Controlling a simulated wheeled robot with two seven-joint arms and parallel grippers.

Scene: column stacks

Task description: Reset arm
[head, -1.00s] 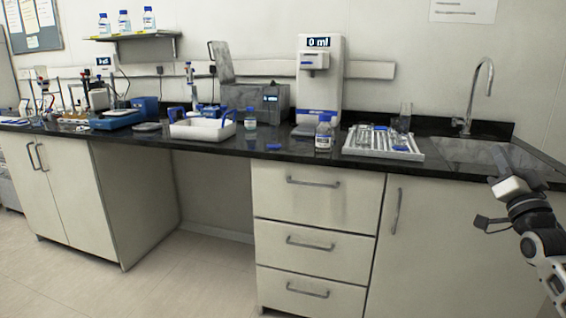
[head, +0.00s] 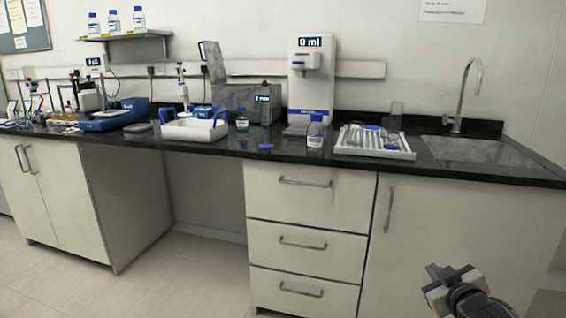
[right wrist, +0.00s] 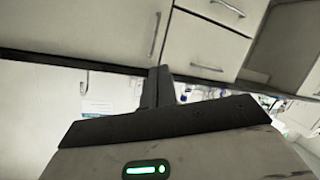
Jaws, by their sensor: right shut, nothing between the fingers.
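My right gripper (head: 440,274) is at the lower right of the head view, in front of the cabinet door and below the counter top. It is shut and holds nothing. In the right wrist view its fingers (right wrist: 158,87) are together, with cabinet fronts behind them. My left gripper is not in view.
The black counter (head: 216,149) runs across the view. A sink (head: 470,152) is at the right. The floor in front is clear.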

